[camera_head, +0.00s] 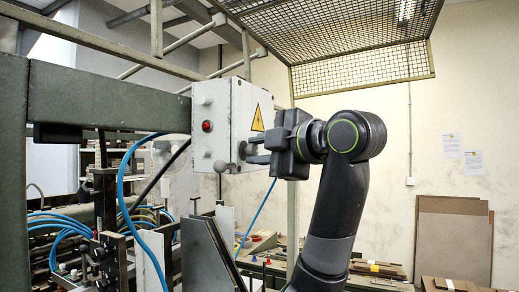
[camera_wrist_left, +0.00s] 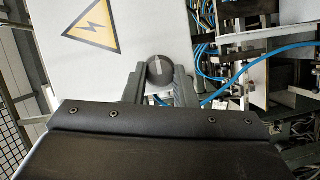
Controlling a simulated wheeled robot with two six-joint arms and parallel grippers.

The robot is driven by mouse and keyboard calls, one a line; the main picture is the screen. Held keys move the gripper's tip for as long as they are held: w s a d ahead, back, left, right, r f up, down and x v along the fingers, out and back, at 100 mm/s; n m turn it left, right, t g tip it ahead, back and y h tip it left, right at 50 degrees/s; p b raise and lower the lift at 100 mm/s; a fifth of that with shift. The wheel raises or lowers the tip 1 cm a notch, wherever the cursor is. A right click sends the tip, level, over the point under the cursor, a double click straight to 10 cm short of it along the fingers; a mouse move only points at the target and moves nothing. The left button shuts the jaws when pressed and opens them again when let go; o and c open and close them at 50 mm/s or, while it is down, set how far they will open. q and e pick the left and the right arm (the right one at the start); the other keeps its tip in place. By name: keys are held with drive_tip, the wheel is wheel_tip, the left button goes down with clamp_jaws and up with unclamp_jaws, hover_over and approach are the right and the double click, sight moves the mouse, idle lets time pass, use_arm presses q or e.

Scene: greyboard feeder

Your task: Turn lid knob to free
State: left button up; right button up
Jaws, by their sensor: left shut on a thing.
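A light grey electrical box (camera_head: 225,115) is mounted at the end of a green-grey beam, its lid bearing a yellow warning triangle. The dark round lid knob (camera_wrist_left: 159,70) shows in the wrist view with a pale line across its face. My left gripper (camera_head: 252,150) reaches the lid from the right in the head view. In the wrist view its fingers (camera_wrist_left: 160,88) stand on either side of the knob, shut on it. The knob is mostly hidden by the fingers in the head view. My right gripper is not in view.
A red button (camera_head: 207,126) sits on the box's left face. Blue hoses (camera_head: 122,190) and machine parts lie at the left and below. A mesh guard (camera_head: 335,45) hangs above. Brown boards (camera_head: 452,240) lean on the wall at right.

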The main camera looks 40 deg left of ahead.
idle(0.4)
use_arm(q)
drive_tip(key=o, duration=1)
drive_tip(key=shift+d+b, duration=0.35)
drive_tip(key=shift+d, duration=0.1)
drive_tip(key=s+d+r+b, duration=0.1)
drive_tip(key=d+b, duration=0.4)
drive_tip(key=d, duration=1.1)
drive_tip(key=shift+d+r, duration=0.2)
drive_tip(key=shift+r, duration=0.2)
drive_tip(key=shift+f, duration=0.1)
